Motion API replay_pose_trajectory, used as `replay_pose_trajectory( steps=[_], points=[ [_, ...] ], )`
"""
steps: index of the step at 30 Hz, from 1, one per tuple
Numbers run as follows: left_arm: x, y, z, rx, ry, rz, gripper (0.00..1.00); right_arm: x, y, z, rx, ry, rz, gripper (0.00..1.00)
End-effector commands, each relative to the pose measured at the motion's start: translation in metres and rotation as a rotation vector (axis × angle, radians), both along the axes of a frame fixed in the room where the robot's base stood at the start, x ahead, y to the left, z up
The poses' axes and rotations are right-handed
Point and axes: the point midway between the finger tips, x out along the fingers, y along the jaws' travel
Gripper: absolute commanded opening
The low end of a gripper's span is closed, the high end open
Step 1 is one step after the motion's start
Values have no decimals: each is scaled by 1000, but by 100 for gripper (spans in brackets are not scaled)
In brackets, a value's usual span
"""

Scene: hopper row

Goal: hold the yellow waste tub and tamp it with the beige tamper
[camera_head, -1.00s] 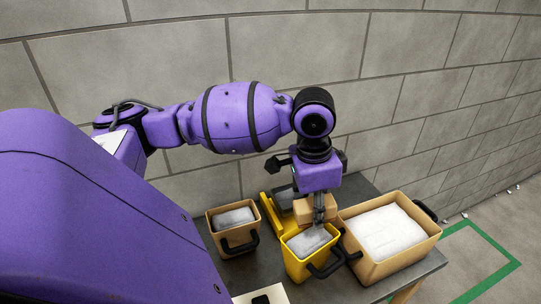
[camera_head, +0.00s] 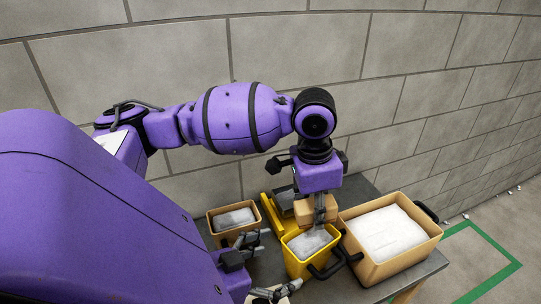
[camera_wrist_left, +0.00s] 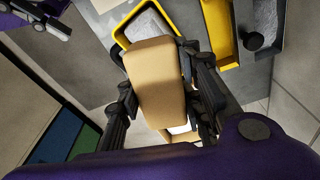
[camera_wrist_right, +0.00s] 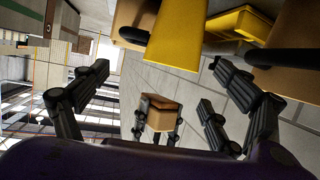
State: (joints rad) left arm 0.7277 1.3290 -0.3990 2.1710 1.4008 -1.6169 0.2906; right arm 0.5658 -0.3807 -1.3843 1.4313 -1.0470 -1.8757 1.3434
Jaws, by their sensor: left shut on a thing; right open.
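The yellow waste tub (camera_head: 296,265) stands on the table with pale grey material inside and a black handle at its front right. My right gripper (camera_head: 273,266) is open and empty, just left of the tub. The right wrist view shows the tub (camera_wrist_right: 177,45) beyond the spread fingers (camera_wrist_right: 155,90), apart from them.
A small tan bin (camera_head: 216,226) stands left of the yellow tub, close to my right gripper. A large tan bin (camera_head: 378,268) with white contents stands close on the right. A yellow holder (camera_head: 272,212) is behind. The block wall (camera_head: 390,110) closes off the back.

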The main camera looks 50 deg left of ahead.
Motion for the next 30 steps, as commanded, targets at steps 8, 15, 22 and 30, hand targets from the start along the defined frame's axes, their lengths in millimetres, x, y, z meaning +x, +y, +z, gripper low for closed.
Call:
replay_pose_trajectory(
  steps=[8, 15, 22, 30],
  points=[
    [0, 0, 0, -1, -1, 0, 2, 11, 15, -5, 44, 27, 12, 88],
    [0, 0, 0, -1, -1, 0, 2, 52, 8, -22, 40, 24, 11, 88],
    [0, 0, 0, -1, -1, 0, 2, 88, 3, -36, 40, 23, 12, 88],
    [0, 0, 0, -1, -1, 0, 2, 108, 0, -44, 41, 22, 12, 88]
  ],
)
